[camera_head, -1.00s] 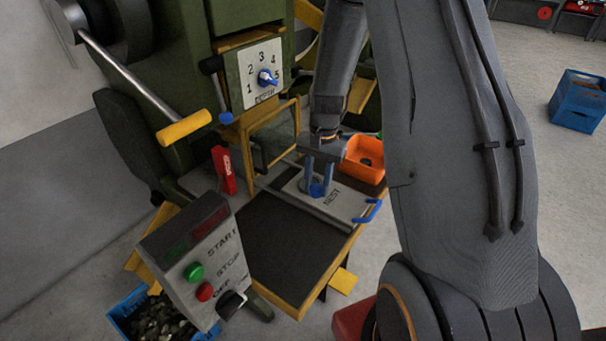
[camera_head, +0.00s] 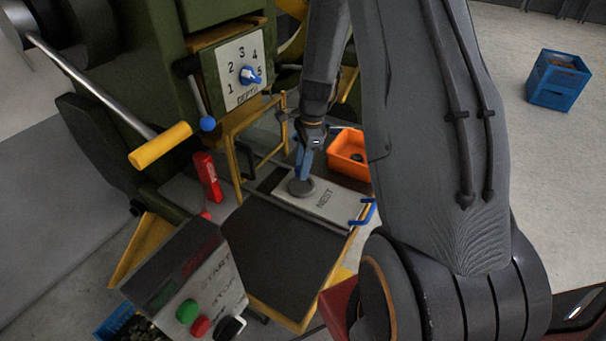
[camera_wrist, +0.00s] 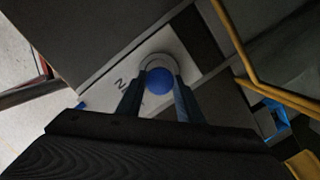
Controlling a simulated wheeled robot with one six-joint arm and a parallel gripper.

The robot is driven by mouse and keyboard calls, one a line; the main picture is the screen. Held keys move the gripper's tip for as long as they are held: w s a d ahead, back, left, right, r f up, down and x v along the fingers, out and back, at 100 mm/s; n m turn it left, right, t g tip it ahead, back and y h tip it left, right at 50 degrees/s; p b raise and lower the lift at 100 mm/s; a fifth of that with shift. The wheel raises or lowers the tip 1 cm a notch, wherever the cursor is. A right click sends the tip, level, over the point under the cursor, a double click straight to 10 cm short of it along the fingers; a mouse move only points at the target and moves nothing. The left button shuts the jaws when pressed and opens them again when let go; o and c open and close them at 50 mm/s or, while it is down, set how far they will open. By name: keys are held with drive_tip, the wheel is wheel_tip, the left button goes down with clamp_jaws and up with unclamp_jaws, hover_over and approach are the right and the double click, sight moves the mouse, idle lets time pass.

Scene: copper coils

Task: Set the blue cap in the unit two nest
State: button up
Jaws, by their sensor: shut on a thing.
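The blue cap (camera_wrist: 158,82) is between the fingertips of my gripper (camera_wrist: 157,92) in the wrist view, over or in a round grey seat (camera_wrist: 147,63) on the nest plate. My gripper is shut on it. In the head view my gripper (camera_head: 301,178) points down with its fingertips at the round grey disc (camera_head: 292,192) on the white plate marked NEST (camera_head: 340,206). The cap is hidden there. I cannot tell whether the cap touches the seat. No unit number is readable.
The plate has a blue handle (camera_head: 368,212). An orange bin (camera_head: 345,160) stands behind it. A yellow frame (camera_head: 232,160) and a yellow-handled lever (camera_head: 160,146) are to the left. A button box (camera_head: 190,285) stands in front. A blue crate (camera_head: 558,92) is far right.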

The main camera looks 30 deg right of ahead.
sight(302, 186)
drive_tip(key=shift+f+p, duration=0.45)
drive_tip(key=shift+f, duration=1.65)
drive_tip(key=shift+s+f, duration=0.1)
drive_tip(key=shift+f, duration=0.35)
